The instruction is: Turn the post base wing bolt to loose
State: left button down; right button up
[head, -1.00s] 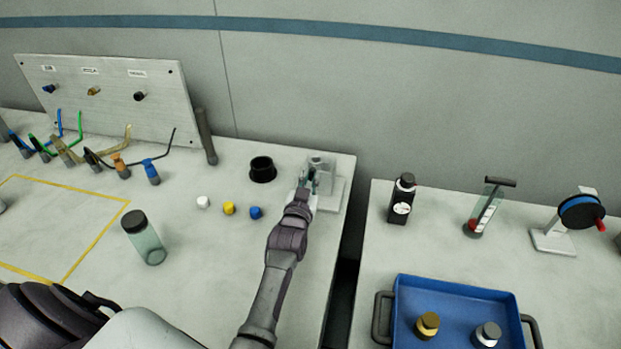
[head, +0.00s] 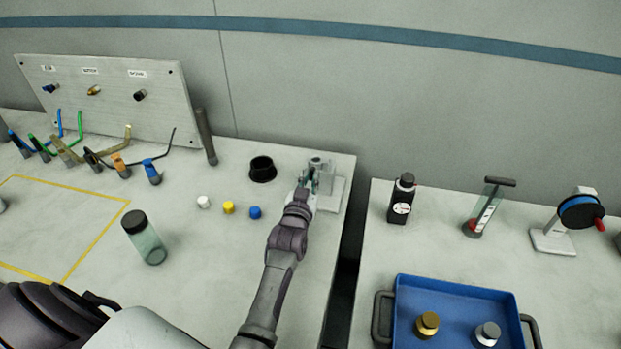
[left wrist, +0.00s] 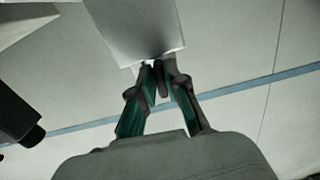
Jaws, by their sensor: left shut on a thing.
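The post base (head: 334,190) is a light grey block with a flat plate near the right back corner of the left bench. A short round socket (head: 317,163) tops it. My left gripper (head: 305,184) is at its near left side, with its fingers shut on the wing bolt. In the left wrist view, the fingertips (left wrist: 157,68) meet at the edge of the pale block (left wrist: 150,30). The wing bolt is almost wholly hidden between the fingers, so its angle cannot be told. My right gripper is not in view.
A black cup (head: 262,170) stands left of the post base. White, yellow and blue caps (head: 255,212) lie in front of it. A gap separates this bench from the right one, which holds a blue tray (head: 455,284).

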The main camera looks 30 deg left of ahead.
pick_arm(q)
jog(key=shift+f+n, duration=0.2)
jog(key=shift+n, duration=0.1)
dwell(3.0)
dwell(0.5)
jog(key=c, duration=1.2)
grip_release()
jog(key=shift+c, duration=0.2)
jog(key=shift+r, duration=0.1)
notch_tip(320, 180, up, 10)
